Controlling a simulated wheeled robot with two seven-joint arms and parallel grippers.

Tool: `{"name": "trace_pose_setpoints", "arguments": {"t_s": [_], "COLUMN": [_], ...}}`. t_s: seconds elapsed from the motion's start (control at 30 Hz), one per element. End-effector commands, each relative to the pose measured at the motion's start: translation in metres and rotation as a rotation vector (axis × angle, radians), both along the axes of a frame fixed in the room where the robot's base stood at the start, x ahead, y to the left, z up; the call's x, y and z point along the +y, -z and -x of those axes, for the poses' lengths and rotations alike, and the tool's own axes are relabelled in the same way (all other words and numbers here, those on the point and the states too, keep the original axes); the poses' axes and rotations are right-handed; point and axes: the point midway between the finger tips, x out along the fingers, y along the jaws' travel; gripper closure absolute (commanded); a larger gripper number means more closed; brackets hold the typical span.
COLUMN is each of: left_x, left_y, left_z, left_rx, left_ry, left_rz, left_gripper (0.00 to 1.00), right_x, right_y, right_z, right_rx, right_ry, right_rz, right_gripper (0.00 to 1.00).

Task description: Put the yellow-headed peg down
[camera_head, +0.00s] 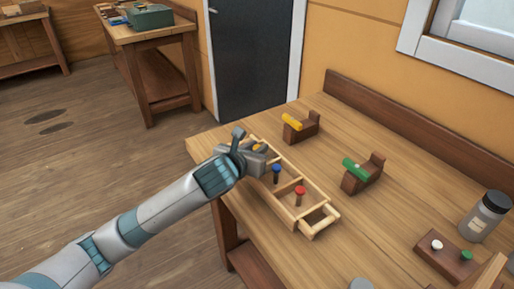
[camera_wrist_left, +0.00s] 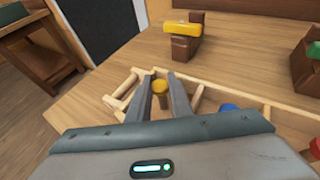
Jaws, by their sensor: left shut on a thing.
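The yellow-headed peg (camera_wrist_left: 160,88) is between the fingers of my left gripper (camera_wrist_left: 161,95), which is shut on it. In the head view only a bit of its yellow head (camera_head: 259,147) shows beside my left gripper (camera_head: 262,156). The peg is over or inside the far end compartment of a pale wooden divided tray (camera_head: 322,208); I cannot tell whether its foot touches the bottom. A blue-headed peg (camera_head: 277,168) and a red-headed peg (camera_head: 300,190) stand upright in the tray. My right gripper is not in view.
A yellow cylinder (camera_head: 291,122) and a green cylinder (camera_head: 355,168) rest on brown stands behind the tray.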

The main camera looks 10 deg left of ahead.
Motion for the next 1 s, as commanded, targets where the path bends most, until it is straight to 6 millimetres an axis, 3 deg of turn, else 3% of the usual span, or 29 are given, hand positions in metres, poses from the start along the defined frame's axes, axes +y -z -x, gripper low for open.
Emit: {"name": "trace_pose_setpoints", "arguments": {"t_s": [0.1, 0.13, 0.57, 0.77, 1.0], "left_x": [0.000, 0.000, 0.000, 0.003, 0.010], "left_y": [0.003, 0.002, -0.001, -0.007, -0.022], "left_z": [0.000, 0.000, 0.000, 0.015, 0.050], "left_rx": [0.001, 0.000, -0.001, -0.001, -0.002], "left_ry": [-0.001, 0.000, 0.001, 0.002, 0.002], "left_rz": [-0.001, -0.001, 0.001, -0.001, -0.001], "left_gripper": [1.00, 0.74, 0.74, 0.74, 0.74], "right_x": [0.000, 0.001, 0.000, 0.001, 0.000], "right_y": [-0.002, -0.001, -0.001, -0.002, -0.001], "right_z": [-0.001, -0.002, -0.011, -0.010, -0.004], "right_rx": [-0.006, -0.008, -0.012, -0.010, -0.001], "right_ry": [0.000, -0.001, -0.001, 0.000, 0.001], "right_rz": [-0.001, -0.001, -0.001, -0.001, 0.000], "right_gripper": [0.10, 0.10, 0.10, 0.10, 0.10]}}
